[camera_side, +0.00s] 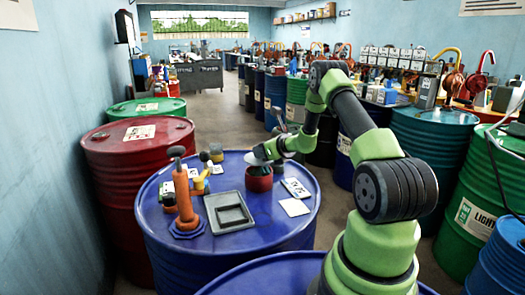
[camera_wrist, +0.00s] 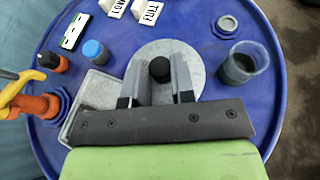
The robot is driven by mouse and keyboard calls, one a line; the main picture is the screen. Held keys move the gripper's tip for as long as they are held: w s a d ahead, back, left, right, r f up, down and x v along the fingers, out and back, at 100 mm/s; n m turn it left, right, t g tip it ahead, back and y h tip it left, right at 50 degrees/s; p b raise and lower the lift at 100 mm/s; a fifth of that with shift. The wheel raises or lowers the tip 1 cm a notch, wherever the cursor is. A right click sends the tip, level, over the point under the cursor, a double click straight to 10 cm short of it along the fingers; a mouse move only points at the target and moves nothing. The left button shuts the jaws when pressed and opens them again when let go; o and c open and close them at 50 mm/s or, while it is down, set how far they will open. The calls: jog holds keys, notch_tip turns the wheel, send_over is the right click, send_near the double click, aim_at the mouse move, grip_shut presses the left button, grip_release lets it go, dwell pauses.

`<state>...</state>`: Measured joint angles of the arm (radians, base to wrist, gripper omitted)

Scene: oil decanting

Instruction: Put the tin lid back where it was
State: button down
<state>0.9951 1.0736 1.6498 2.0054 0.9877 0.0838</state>
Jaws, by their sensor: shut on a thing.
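My gripper (camera_side: 272,151) is shut on the black knob of the round grey tin lid (camera_side: 256,159). In the wrist view the two fingers of my gripper (camera_wrist: 159,72) stand either side of the knob, and the lid (camera_wrist: 195,60) spreads flat below them. In the side view the red tin (camera_side: 259,183) stands on the blue drum, open at the top, with a dark inside. The lid is above it, apart from its rim. In the wrist view the tin cannot be seen; the lid and my gripper cover that area.
A grey tray (camera_side: 229,212) lies left of the tin, and an orange pump (camera_side: 185,200) stands further left. A clear jar (camera_wrist: 243,64), a blue-capped bottle (camera_wrist: 95,52) and LOW and FULL cards (camera_wrist: 147,10) share the blue drum top (camera_wrist: 200,25). Bare drum top lies in front.

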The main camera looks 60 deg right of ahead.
jog(key=shift+f, duration=0.2)
jog(key=shift+f, duration=0.35)
jog(key=c, duration=1)
grip_release()
jog(key=shift+o, duration=0.2)
